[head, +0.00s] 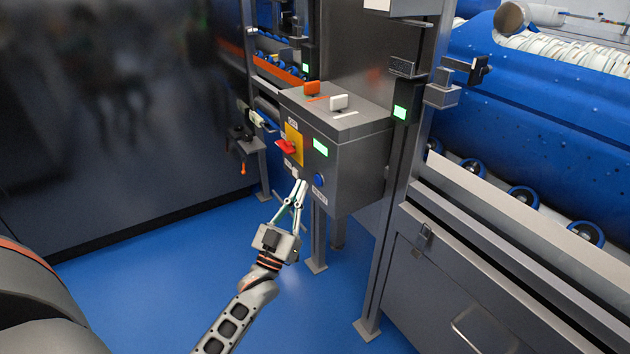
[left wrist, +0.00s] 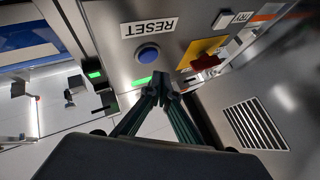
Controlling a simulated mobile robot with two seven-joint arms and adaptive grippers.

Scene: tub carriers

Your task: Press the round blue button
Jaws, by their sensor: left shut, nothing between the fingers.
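The round blue button (head: 319,180) is on the front of a grey control box (head: 362,155), above a RESET label (head: 320,195). In the left wrist view the button (left wrist: 148,53) shows clear and uncovered, with the RESET label (left wrist: 149,26) upside down. My left gripper (head: 300,184) is shut and empty, its fingertips pointing up at the box just left of the button in the head view. In the left wrist view the fingertips (left wrist: 163,84) appear below and slightly right of the button. I cannot tell the exact gap; no contact with the button shows.
A red rotary switch (head: 286,147) on a yellow plate (head: 293,140) and a green light (head: 320,147) are above the button. A metal post (head: 392,200) stands to the right.

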